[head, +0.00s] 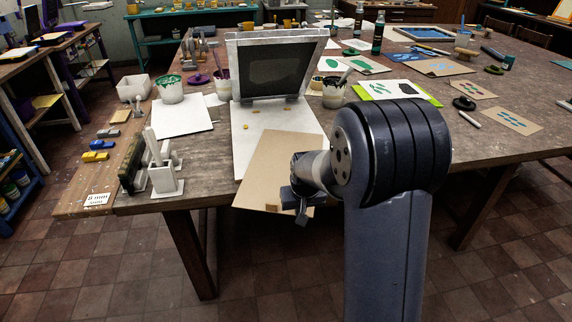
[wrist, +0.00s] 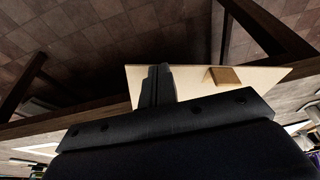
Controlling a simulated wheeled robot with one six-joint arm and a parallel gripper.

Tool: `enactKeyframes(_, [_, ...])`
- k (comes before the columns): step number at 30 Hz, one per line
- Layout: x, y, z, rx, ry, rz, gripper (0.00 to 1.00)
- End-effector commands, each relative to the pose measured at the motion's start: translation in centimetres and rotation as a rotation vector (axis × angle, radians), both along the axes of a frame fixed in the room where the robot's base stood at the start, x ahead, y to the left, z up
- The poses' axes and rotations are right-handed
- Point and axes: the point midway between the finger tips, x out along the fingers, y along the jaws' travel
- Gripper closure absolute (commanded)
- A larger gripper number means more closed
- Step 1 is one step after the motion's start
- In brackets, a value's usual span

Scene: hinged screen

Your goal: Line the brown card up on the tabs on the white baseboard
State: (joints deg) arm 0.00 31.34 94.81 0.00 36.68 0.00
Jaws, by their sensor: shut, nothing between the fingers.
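The brown card (head: 270,165) lies askew over the front part of the white baseboard (head: 247,122), its near end hanging past the table's front edge. A small tan piece (head: 271,208) sits at the card's near end and also shows in the wrist view (wrist: 225,75). My gripper (head: 302,214) is at the card's near right corner, shut and empty. In the wrist view its fingers (wrist: 158,84) overlap the card (wrist: 190,83); I cannot tell whether they touch it. My wrist hides the card's right edge.
The hinged screen (head: 273,69) stands raised at the baseboard's far end. Pots with paint (head: 335,92) (head: 170,89) flank it. Printed cards (head: 393,90) occupy the right side.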

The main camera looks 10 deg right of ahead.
Motion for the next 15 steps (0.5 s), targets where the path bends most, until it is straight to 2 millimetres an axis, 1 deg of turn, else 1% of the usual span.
enactKeyframes(15, [1.4, 0.0, 0.0, 0.000, -0.001, 0.000, 1.00])
